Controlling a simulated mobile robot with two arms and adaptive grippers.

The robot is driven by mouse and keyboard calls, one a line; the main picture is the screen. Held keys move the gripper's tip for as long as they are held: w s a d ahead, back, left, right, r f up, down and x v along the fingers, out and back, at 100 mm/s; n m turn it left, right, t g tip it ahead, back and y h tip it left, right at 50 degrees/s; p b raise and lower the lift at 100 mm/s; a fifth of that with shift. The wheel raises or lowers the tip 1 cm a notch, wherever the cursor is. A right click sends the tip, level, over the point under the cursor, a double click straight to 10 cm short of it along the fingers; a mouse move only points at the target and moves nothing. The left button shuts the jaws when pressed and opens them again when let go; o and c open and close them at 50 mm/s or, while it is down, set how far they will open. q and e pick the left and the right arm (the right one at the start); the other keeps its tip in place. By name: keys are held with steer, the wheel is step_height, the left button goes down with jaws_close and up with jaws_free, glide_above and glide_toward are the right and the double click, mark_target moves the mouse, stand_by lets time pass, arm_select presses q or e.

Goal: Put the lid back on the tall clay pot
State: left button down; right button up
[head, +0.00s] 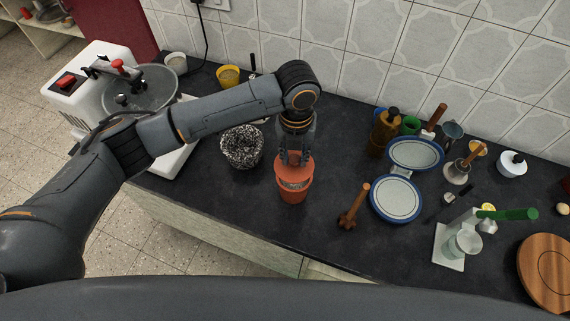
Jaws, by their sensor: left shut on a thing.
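The tall clay pot (293,197) stands upright on the dark counter, orange-red. Part of its opening shows, with something greyish inside. My left gripper (294,157) points down over the back of the pot and is shut on the lid (301,171), a round piece of the same orange-red colour. The lid overlaps the pot's far rim in the picture and leaves the near part of the mouth uncovered. I cannot tell whether the lid touches the rim. The fingertips are partly hidden against the lid. My right gripper is not in view.
A black-and-white speckled pot (242,147) stands close left of the clay pot. A white machine with a bowl (140,90) is at left. The counter's front edge runs close to the clay pot.

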mark_target(295, 166)
arm_select(q)
steer(key=shift+w+d+r, duration=0.1)
steer(key=shift+w+d, duration=0.05)
steer(key=shift+w, duration=0.35)
step_height(295, 166, down, 5)
steer(key=b, duration=0.4)
steer(key=shift+r+b, duration=0.2)
steer(key=shift+b, duration=0.1)
steer(key=shift+f, duration=0.95)
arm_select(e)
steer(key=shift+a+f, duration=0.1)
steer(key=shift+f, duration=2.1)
arm_select(q)
steer(key=shift+r+p, duration=0.1)
steer(key=shift+p, duration=0.25)
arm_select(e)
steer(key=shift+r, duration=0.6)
arm_select(q)
steer(key=shift+f, duration=0.2)
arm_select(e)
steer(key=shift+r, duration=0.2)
arm_select(q)
steer(key=shift+p, duration=0.5)
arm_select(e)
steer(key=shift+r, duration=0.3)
arm_select(q)
steer(key=c, duration=1)
jaws_free()
steer(key=shift+o, duration=0.3)
